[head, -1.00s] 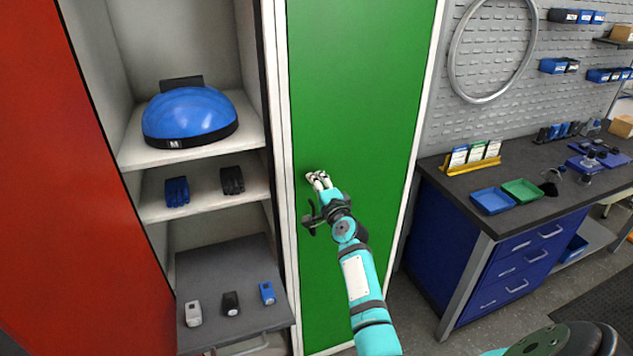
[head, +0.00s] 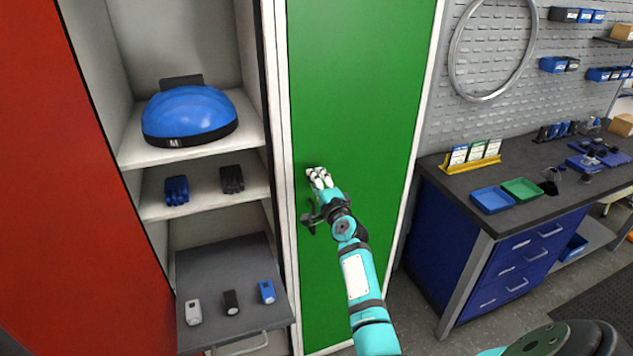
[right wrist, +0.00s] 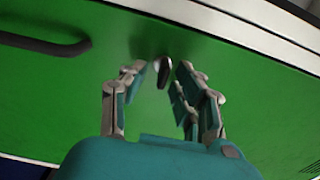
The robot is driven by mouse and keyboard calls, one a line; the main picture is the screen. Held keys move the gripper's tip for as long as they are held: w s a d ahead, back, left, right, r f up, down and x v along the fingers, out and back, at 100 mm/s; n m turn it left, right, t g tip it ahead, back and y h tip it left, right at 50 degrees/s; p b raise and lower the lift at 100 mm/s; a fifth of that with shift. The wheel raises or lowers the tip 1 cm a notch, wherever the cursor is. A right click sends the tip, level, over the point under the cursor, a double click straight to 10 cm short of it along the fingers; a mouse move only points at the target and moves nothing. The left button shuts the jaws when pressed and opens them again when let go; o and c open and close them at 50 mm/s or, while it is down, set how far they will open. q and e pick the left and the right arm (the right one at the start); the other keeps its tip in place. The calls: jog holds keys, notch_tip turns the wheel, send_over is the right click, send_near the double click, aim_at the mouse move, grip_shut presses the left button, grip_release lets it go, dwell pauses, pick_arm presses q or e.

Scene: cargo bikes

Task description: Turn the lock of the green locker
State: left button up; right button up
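The green locker (head: 355,90) has its door shut and stands in the middle of the head view. My right gripper (head: 316,175) is at the left part of that door, and its fingertips hide the lock there. In the right wrist view, the lock (right wrist: 163,70) is a small dark metal knob on the green door. My right gripper (right wrist: 158,82) is open there, with fingers on both sides of the lock. I cannot tell whether any finger touches it. A dark handle (right wrist: 45,45) is also on the door. My left gripper is not in view.
An open locker (head: 205,155) with a blue helmet (head: 188,115), gloves (head: 177,190) and several small devices (head: 231,302) is left of the green door. A red door (head: 70,180) stands at far left. A workbench (head: 500,215) stands right.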

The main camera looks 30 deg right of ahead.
jog(key=v, duration=1.2)
jog(key=shift+a, duration=0.1)
